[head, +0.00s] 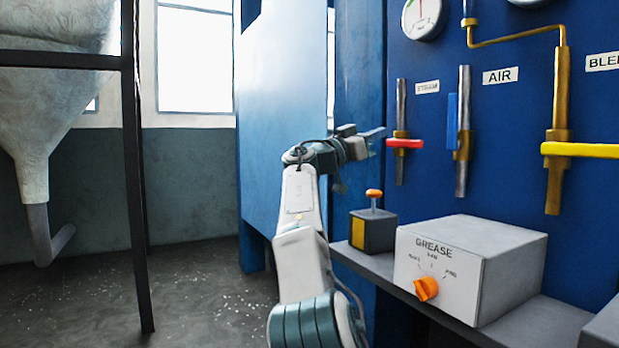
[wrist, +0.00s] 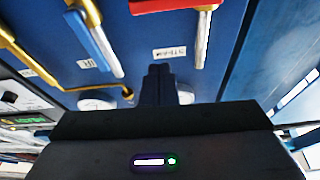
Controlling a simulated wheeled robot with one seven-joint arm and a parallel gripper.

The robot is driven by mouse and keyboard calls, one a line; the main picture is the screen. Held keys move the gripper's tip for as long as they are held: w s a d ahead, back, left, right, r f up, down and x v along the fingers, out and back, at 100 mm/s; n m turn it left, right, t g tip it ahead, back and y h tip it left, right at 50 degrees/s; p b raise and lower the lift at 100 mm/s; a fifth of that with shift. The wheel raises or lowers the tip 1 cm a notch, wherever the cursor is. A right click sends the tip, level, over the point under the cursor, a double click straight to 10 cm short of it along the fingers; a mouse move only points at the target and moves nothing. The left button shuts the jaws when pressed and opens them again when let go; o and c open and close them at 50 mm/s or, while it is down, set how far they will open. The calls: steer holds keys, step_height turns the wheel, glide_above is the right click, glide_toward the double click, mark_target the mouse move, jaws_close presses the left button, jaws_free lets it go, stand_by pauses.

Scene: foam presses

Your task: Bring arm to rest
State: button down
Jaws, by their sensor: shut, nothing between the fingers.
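My gripper (head: 375,134) is at the end of my raised arm, left of the red valve handle (head: 405,143) on the blue panel. In the head view its fingers point right, toward the panel. In the wrist view my gripper (wrist: 160,72) shows dark fingers together, with nothing between them. The red handle shows at the top of the wrist view (wrist: 160,5), apart from the fingers there. In the head view the fingertips look close to the red handle's pipe; I cannot tell the exact gap.
A shelf (head: 378,268) below holds a grey GREASE box (head: 490,262) with an orange knob and a small box with an orange-topped plunger (head: 374,232). A yellow handle (head: 580,150) sticks out at right. A black post (head: 135,170) stands left; floor between is open.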

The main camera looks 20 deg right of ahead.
steer(key=s+d+f+n+t+y+p, duration=0.1)
steer(key=s+d+f+n+y+p, duration=0.15)
steer(key=d+y+p, duration=0.45)
steer(key=s+a+f+n+t+y+p, duration=0.1)
steer(key=s+a+f+n+y+p, duration=0.25)
steer(key=a+p, duration=0.35)
steer(key=s+a+f+n+y+p, duration=0.2)
steer(key=s+a+n+y+p, duration=0.1)
steer(key=s+a+p, duration=0.4)
steer(key=s+a+f+n+g+y+p, duration=0.1)
steer(key=s+a+n+y+p, duration=0.3)
steer(key=s+a+p, duration=0.4)
steer(key=s+a+f+n+y+p, duration=0.3)
steer(key=s+a+p, duration=0.5)
steer(key=s+a, duration=0.3)
steer(key=shift+s+a+f+n+y, duration=0.25)
steer(key=shift+a+n+y, duration=0.35)
steer(key=shift+a, duration=0.65)
steer(key=shift+d+r, duration=0.1)
steer(key=shift+r, duration=0.05)
